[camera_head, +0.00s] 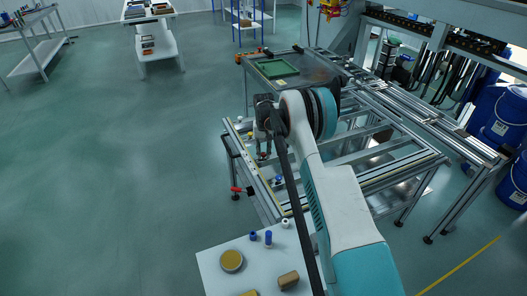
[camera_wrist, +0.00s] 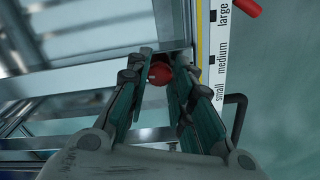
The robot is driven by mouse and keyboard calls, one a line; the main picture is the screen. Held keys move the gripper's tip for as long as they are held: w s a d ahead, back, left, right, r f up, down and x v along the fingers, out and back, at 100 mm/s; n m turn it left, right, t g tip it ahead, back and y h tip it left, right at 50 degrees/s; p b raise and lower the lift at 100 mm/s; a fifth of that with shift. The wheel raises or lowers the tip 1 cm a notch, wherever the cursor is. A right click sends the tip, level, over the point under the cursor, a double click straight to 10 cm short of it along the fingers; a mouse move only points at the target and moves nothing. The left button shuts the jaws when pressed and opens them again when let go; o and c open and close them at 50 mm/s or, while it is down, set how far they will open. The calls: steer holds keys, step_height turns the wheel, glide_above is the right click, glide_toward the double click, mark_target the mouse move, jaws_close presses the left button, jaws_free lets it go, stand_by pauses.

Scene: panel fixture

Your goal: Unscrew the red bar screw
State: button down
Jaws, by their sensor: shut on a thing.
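In the wrist view a red round-headed part (camera_wrist: 160,73), seemingly the red bar screw, sits between the fingertips of my gripper (camera_wrist: 165,62) at the corner of the panel frame. The fingers close around it from both sides and partly hide it; its lower end and thread are hidden. In the head view my gripper (camera_head: 264,148) points down at the left edge of the panel fixture (camera_head: 262,188).
A size strip marked small, medium, large (camera_wrist: 221,70) runs beside the frame. A separate red handle (camera_wrist: 245,9) lies beyond it; a red handle also shows on the fixture's left side (camera_head: 243,190). A white table (camera_head: 215,262) with small parts stands in front. Floor to the left is clear.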

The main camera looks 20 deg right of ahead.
steer(key=n, duration=0.6)
steer(key=shift+d, duration=0.1)
steer(key=n, duration=0.5)
steer(key=shift+n+p, duration=0.3)
steer(key=shift+n, duration=0.1)
steer(key=n, duration=0.5)
steer(key=shift+d+n, duration=0.1)
steer(key=shift+n, duration=0.2)
steer(key=n, duration=0.5)
steer(key=shift+w, duration=0.1)
steer(key=c, duration=1.4)
jaws_free()
